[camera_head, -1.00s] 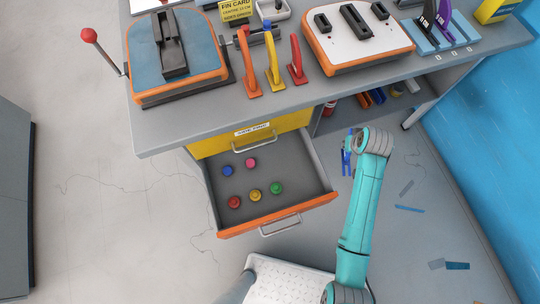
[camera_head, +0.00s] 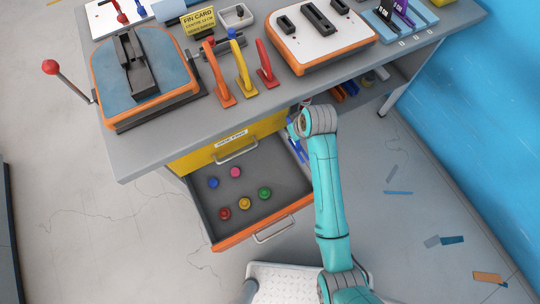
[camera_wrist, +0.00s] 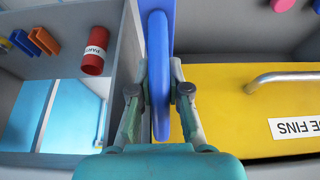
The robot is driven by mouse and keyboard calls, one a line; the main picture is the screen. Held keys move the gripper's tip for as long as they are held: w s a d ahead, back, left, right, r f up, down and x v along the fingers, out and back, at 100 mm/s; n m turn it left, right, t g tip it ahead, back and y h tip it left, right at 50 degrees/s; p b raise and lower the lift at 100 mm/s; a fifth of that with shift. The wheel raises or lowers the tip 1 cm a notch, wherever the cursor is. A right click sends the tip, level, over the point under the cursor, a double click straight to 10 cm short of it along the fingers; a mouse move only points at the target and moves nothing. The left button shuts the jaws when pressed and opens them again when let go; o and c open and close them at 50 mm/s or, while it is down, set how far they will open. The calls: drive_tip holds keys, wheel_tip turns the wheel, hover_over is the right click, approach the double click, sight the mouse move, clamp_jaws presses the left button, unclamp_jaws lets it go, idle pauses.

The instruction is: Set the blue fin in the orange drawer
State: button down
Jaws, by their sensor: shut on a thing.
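My gripper (camera_wrist: 158,95) is shut on the blue fin (camera_wrist: 157,50), which stands on edge between the two fingers in the wrist view. In the head view the fin (camera_head: 297,150) is a small blue shape, partly hidden behind my arm, near the back right corner of the open drawer. The orange drawer (camera_head: 262,228) is pulled out below the bench, with an orange front, a metal handle and a grey inside. I cannot tell whether the fin is over the drawer or just beside its wall.
Several coloured knobs (camera_head: 245,203) lie on the drawer floor, mostly left and middle. A closed yellow drawer (camera_wrist: 250,100) with a metal handle is right of the fin. A red can (camera_wrist: 95,50) is on the shelf to the left.

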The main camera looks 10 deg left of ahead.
drive_tip(key=s+a, duration=0.4)
drive_tip(key=a, duration=0.2)
drive_tip(key=shift+s+a+f, duration=0.1)
drive_tip(key=shift+a+f, duration=0.05)
drive_tip(key=shift+f, duration=2.9)
drive_tip(key=shift+s+a+f, duration=0.1)
drive_tip(key=shift+f, duration=2.9)
drive_tip(key=shift+f, duration=0.1)
drive_tip(key=c, duration=1.1)
unclamp_jaws()
drive_tip(key=shift+c, duration=0.2)
drive_tip(key=v, duration=1.2)
